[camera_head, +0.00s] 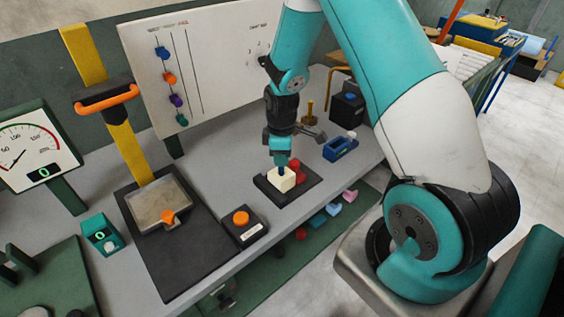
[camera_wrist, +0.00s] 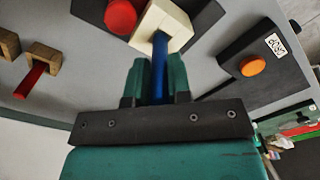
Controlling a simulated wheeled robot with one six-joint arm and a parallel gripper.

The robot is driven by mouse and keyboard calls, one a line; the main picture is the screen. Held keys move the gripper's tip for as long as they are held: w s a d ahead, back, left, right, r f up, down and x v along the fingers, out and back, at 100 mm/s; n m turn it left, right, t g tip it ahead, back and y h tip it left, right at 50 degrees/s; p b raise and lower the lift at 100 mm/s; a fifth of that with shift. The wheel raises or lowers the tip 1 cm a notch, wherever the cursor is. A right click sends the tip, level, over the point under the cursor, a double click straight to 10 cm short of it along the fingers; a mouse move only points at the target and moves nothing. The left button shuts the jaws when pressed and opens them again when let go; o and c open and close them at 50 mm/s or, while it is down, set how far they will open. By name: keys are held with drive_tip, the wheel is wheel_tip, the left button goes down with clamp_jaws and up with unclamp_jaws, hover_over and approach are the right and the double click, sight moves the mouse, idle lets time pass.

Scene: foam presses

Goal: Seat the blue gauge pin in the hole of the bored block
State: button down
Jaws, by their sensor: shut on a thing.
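My gripper (camera_head: 280,159) points down over the cream bored block (camera_head: 281,181). Its teal fingers are shut on the blue gauge pin (camera_wrist: 160,62), which also shows as a small dark blue bit in the head view (camera_head: 281,170). In the wrist view the fingers (camera_wrist: 156,85) stand on either side of the pin. The pin's far end meets the middle of the block's face (camera_wrist: 175,22), where the hole is. I cannot tell how deep the tip sits. The pin looks roughly upright. The block stands on a black plate (camera_head: 292,200).
A red cylinder (camera_head: 296,167) stands right beside the block on the plate. A blue tray (camera_head: 340,148) lies to the right. Grey bench surface is free between them.

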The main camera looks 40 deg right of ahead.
sight(282, 174)
drive_tip(key=shift+f, duration=1.55)
drive_tip(key=shift+f, duration=0.2)
drive_tip(key=c, duration=1.1)
unclamp_jaws()
drive_tip(key=shift+o, duration=0.2)
